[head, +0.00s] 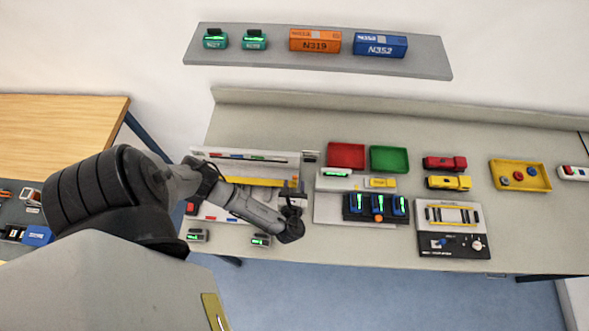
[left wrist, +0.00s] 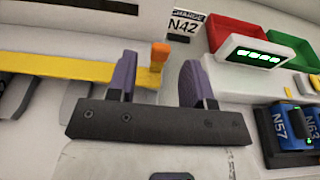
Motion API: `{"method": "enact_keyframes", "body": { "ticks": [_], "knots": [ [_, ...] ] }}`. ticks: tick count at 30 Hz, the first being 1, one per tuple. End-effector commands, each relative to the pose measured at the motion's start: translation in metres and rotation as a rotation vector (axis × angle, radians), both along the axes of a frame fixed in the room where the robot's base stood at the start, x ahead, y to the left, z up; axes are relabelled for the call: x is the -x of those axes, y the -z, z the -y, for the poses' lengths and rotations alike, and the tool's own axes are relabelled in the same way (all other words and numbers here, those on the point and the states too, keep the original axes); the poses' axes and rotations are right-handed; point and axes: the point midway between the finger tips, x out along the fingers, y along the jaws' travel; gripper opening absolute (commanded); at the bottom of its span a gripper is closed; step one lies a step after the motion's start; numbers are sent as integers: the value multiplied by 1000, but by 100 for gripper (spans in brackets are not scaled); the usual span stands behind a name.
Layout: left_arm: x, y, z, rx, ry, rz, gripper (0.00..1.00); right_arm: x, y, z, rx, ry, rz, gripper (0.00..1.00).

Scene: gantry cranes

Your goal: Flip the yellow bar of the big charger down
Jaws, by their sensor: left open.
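The big charger (head: 222,212) is a pale unit left of the middle of the bench. Its yellow bar (head: 256,181) runs across it, with an orange knob at the right end. My left gripper (head: 291,222) is above the charger's right side, and my arm hides part of the charger. In the left wrist view, the yellow bar (left wrist: 70,68) comes in from the left, and its orange knob (left wrist: 160,53) shows between the two open purple fingers (left wrist: 158,82). The left finger overlaps the bar; I cannot tell whether they touch. My right gripper is not in view.
Right of the charger stand a blue battery rack (head: 375,206), a red tray (head: 346,155) and a green tray (head: 389,159). A black-and-white device (head: 453,228) stands farther right. Small modules (head: 260,240) lie at the bench's front edge. A shelf (head: 317,60) hangs above.

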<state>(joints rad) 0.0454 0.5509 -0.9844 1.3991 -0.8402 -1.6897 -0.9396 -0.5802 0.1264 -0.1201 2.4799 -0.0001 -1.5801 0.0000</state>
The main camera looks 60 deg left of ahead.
Motion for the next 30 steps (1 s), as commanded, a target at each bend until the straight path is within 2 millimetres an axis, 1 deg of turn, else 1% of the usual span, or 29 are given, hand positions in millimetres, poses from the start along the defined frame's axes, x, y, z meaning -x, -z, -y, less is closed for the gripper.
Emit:
{"method": "enact_keyframes", "body": {
  "ticks": [1,6,12,15,21,30],
  "knots": [
    [5,-1,9,3,1,-1,47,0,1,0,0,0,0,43],
    [23,-8,39,5,1,-2,47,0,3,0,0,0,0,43],
    [41,-16,69,3,1,-1,47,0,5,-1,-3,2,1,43],
    [48,-19,80,2,-1,-1,47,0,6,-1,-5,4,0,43],
    [56,-23,95,-1,-1,0,47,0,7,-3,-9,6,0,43],
    [59,-24,99,-1,0,0,47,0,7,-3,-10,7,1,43]
  ]
}}
